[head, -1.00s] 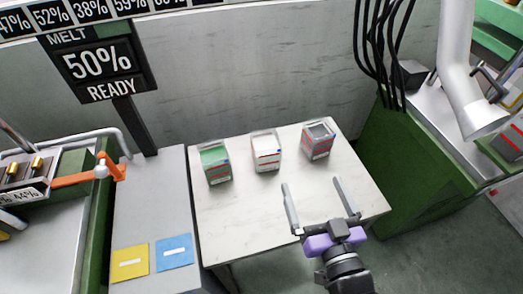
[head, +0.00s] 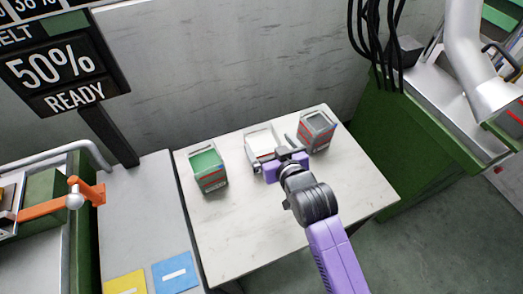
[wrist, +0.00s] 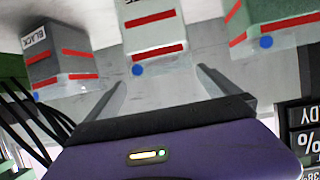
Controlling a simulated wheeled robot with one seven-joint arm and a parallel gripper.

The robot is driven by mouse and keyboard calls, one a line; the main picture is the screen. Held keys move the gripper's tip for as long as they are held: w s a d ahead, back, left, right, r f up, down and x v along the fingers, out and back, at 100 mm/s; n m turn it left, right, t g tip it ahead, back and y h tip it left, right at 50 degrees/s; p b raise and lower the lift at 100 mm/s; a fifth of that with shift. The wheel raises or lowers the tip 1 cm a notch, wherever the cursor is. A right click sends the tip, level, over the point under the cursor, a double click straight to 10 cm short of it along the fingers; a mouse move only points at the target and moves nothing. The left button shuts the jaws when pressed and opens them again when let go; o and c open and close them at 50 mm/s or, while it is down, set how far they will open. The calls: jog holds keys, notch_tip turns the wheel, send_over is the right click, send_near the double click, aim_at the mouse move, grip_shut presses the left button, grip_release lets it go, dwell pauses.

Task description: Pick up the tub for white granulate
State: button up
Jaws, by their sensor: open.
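The tub for white granulate (head: 260,139) stands on the pale table, in the middle of a row of three tubs. It is an open-topped box with red stripes and pale contents, partly hidden by my gripper in the head view. My gripper (head: 270,148) is open at its near side, with one finger towards each side of it. In the wrist view the white tub (wrist: 152,38) shows ahead, between the lines of the two spread fingers (wrist: 160,74). I cannot tell whether the fingertips reach past its near face. Nothing is held.
The green tub (head: 208,170) stands to the left and the grey tub marked BLACK (wrist: 62,58) to the right in the head view. The front of the table (head: 235,235) is clear. Yellow (head: 125,284) and blue (head: 175,272) cards lie on the left bench.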

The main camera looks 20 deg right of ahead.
aim_at(257, 130)
jog(key=shift+a+p+x, duration=0.15)
jog(key=shift+x, duration=1.2)
jog(key=shift+a+p+x, duration=0.15)
jog(key=shift+x, duration=1.2)
jog(key=c, duration=1.9)
jog(key=shift+r, duration=0.15)
jog(key=shift+c, duration=0.4)
